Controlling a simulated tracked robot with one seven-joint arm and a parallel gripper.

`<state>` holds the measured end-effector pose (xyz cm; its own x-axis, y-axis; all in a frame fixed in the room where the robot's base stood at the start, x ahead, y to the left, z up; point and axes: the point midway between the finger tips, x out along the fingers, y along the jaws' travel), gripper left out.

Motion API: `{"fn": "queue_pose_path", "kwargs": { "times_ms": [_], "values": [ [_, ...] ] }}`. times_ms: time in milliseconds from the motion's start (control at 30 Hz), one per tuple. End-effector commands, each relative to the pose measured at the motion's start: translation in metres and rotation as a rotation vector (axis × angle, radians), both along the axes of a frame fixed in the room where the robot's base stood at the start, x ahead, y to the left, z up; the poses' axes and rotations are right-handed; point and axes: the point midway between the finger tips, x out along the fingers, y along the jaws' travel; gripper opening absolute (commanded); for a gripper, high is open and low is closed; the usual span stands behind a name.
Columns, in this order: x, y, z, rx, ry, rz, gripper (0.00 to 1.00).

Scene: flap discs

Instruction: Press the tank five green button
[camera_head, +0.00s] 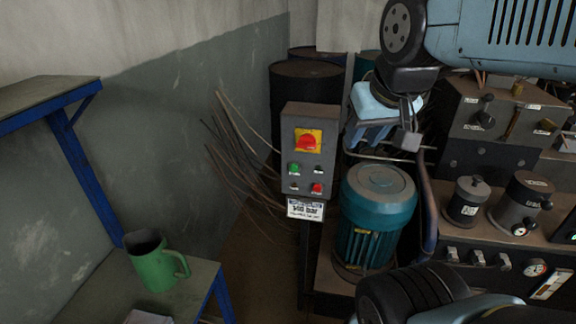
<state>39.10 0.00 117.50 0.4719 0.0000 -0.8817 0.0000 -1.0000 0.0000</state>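A grey control box (310,149) stands upright on a post in the middle. A red button (316,188) sits lower right, and a red rotary switch on a yellow plate (308,141) sits above. I cannot read "tank five" on the box. My gripper (385,138) hangs to the right of the box, apart from it in the picture, above the teal motor (378,210). Its fingers are seen at an angle, and their opening is unclear. Nothing is visibly held.
A white sign (305,209) hangs under the box. Thin rods (240,160) lean to its left, and dark drums (305,85) stand behind. A machine bench with levers and gauges (500,205) fills the right. A green jug (155,265) stands on a blue-legged table at lower left.

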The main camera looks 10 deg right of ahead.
Motion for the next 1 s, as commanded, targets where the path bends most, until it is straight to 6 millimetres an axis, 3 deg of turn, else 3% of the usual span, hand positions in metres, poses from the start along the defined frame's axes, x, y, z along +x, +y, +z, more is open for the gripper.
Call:
{"fn": "queue_pose_path", "kwargs": {
  "times_ms": [333,1000],
  "values": [
    [0.0000,0.0000,0.0000,0.000,0.000,0.000,0.01],
    [0.0000,0.0000,0.0000,0.000,0.000,0.000,0.00]
  ]
}}
